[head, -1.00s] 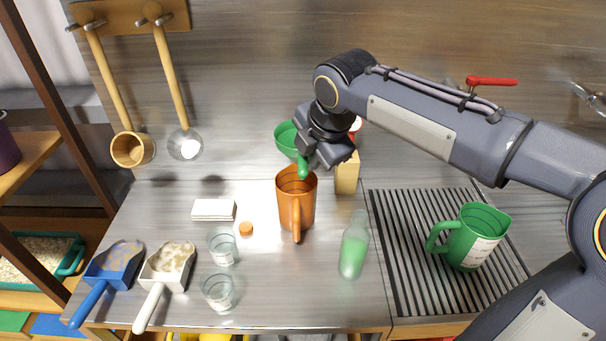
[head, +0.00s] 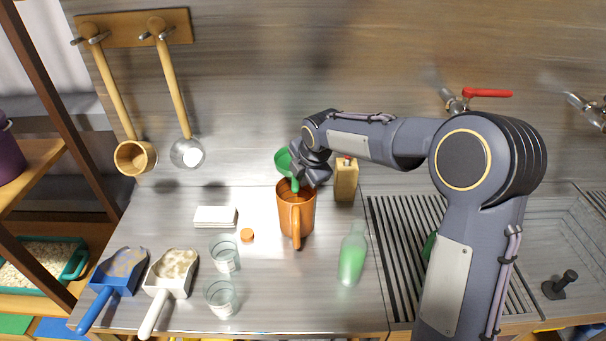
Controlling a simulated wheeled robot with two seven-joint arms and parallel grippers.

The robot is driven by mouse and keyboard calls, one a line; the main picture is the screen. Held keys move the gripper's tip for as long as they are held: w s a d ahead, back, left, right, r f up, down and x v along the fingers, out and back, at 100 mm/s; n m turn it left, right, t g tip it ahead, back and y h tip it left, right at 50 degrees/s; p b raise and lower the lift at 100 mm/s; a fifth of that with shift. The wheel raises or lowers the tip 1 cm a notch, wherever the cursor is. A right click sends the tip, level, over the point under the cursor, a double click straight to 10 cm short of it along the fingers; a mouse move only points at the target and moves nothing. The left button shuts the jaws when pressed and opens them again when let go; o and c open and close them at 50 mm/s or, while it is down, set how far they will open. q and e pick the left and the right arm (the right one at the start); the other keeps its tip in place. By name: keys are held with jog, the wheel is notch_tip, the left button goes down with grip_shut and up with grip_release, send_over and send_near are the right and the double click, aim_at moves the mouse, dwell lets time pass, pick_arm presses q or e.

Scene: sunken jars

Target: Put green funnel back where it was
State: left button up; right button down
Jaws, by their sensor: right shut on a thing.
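The green funnel (head: 284,161) is in the head view, tilted, above the far rim of the orange-brown jug (head: 296,215). Its stem points down toward the jug's mouth; I cannot tell whether the stem tip is inside. My right gripper (head: 299,171) is shut on the funnel, its fingers partly hidden by the wrist. My left gripper is not in view.
A green bottle (head: 352,258), two glasses (head: 224,254), an orange cap (head: 247,235) and a white stack (head: 215,217) are nearby. Two scoops (head: 172,270) lie left. My arm covers part of the ribbed drainer (head: 392,235).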

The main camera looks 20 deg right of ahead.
jog(key=shift+f+b, duration=0.35)
jog(key=shift+f, duration=0.1)
jog(key=c, duration=1.4)
grip_release()
jog(key=shift+r, duration=0.1)
